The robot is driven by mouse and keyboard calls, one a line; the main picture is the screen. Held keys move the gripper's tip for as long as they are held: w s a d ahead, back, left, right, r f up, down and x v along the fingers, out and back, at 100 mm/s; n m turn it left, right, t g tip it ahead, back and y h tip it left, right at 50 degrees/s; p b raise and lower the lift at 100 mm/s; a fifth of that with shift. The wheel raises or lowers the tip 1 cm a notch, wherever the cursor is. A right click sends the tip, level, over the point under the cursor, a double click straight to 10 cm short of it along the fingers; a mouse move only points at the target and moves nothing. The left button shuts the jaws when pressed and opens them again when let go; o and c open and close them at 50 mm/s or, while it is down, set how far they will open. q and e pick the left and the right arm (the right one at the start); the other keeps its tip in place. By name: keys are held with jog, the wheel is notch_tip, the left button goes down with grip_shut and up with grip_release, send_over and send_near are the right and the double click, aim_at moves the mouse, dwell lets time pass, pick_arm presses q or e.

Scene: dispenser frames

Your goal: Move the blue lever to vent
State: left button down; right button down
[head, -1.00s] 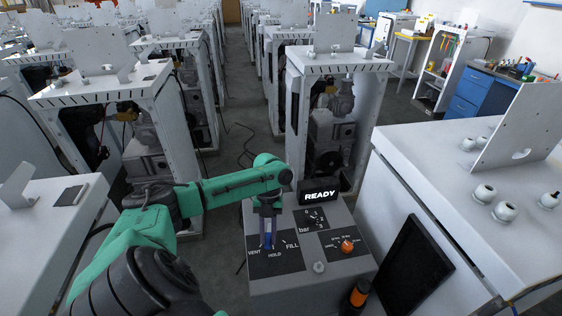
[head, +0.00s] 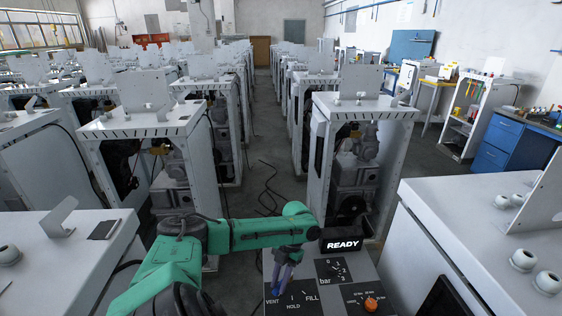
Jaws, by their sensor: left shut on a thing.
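The blue lever (head: 277,287) stands on the black VENT / HOLD / FILL plate (head: 308,309) of the grey dispenser box, low in the middle of the head view. Its visible part is at the left of the plate, just above the word VENT. My left gripper (head: 284,274) comes down from above and is shut on the lever, covering much of it. The lever's pivot and exact angle are hard to make out. My right gripper is not in view.
A black display (head: 341,245) reads READY at the box's back. A bar gauge (head: 331,270) and an orange knob (head: 371,304) sit right of the lever. A white cabinet (head: 440,225) stands close on the right. Rows of white frames stand beyond.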

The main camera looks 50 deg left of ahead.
pick_arm(q)
jog(key=shift+a, duration=0.1)
jog(key=c, duration=0.7)
grip_release()
jog(key=shift+w+r, duration=0.1)
jog(key=b+v, duration=0.2)
jog(key=v, duration=0.5)
jog(key=shift+w+b, duration=0.1)
jog(key=shift+b, duration=0.2)
jog(key=p+v, duration=0.2)
jog(key=v, duration=0.5)
jog(key=shift+r, duration=0.2)
jog(key=shift+s+f, duration=0.1)
jog(key=shift+s, duration=0.1)
